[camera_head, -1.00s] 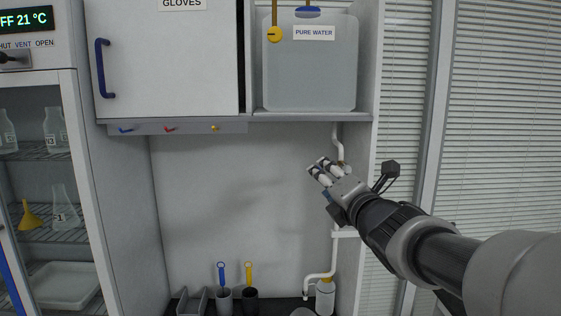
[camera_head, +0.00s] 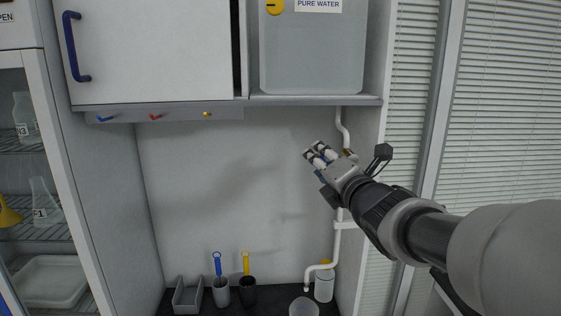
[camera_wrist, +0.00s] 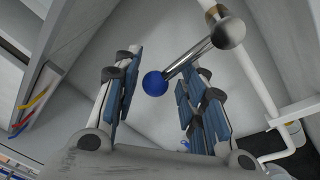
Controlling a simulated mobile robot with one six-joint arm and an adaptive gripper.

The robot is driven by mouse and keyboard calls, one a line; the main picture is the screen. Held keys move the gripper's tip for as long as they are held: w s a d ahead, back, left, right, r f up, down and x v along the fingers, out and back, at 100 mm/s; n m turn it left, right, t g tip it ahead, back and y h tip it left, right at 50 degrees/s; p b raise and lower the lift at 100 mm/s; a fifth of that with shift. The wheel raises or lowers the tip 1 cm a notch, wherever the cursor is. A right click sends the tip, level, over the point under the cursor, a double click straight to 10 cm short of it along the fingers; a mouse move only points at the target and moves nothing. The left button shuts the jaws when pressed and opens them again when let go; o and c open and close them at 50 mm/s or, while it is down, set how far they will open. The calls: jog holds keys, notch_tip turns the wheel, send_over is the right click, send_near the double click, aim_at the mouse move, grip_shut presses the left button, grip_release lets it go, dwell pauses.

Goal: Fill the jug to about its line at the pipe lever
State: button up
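My gripper (camera_head: 314,151) is raised in front of the white pipe (camera_head: 342,128). In the wrist view my gripper (camera_wrist: 158,75) is open, its two blue-padded fingers apart. The pipe lever (camera_wrist: 188,60), a metal rod with a blue ball end, reaches into the space between the fingers from the pipe. No grip on it shows. In the head view the lever is mostly hidden by my gripper. A clear vessel that looks like the jug (camera_head: 303,308) stands below the pipe's outlet, cut by the bottom edge. Its line and water level cannot be made out.
The pure water tank (camera_head: 312,55) sits on the shelf above. A bottle with a yellow top (camera_head: 324,288) stands beside the pipe's lower end.

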jog(key=shift+r, duration=0.1)
jog(key=c, duration=0.8)
grip_shut()
jog(key=shift+r, duration=0.1)
